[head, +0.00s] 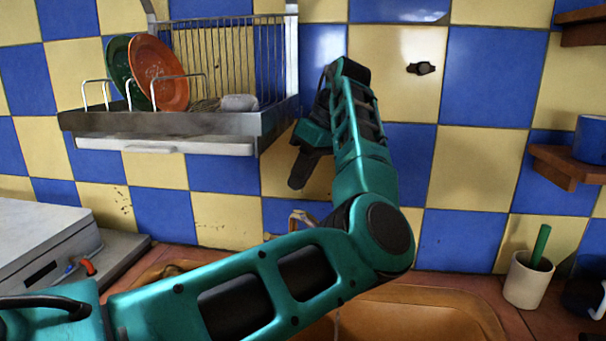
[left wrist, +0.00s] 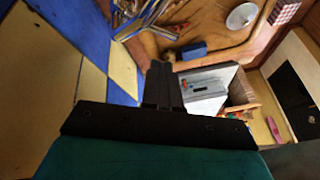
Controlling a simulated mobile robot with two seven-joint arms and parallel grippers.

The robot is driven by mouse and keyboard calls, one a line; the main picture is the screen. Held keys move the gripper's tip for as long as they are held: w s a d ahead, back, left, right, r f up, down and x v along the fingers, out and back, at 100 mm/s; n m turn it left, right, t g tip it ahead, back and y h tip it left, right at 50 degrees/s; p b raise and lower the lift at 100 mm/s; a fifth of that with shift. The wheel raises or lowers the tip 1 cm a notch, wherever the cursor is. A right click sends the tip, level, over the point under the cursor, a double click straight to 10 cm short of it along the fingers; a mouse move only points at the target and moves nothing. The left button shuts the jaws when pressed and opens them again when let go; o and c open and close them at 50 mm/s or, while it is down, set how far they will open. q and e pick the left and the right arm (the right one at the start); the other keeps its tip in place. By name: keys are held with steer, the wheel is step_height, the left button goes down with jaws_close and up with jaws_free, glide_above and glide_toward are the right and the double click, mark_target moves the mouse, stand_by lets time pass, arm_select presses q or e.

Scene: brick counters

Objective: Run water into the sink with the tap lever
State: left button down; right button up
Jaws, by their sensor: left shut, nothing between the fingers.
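The tap (head: 303,217) shows as a small brass-coloured piece by the tiled wall; the rest of it, including any lever, is hidden behind my left arm. The brown sink (head: 420,312) lies below and is partly covered by that arm. My left gripper (head: 297,182) is shut and empty, its dark fingers pointing down in front of the tiles, above the visible tap piece. In the left wrist view the shut fingers (left wrist: 161,84) show from behind. I cannot tell whether they touch the tap or whether water is running. My right gripper is out of view.
A wall dish rack (head: 180,122) with an orange plate (head: 158,72) and a green plate hangs left of my gripper. A cream cup (head: 527,281) stands right of the sink. A small wall shelf (head: 565,164) is at the right. A grey-white appliance (head: 40,240) sits at the left.

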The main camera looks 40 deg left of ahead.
arm_select(q)
steer(key=s+x, duration=0.1)
steer(key=x, duration=0.8)
steer(key=shift+s+d+f, duration=0.15)
steer(key=shift+d, duration=0.05)
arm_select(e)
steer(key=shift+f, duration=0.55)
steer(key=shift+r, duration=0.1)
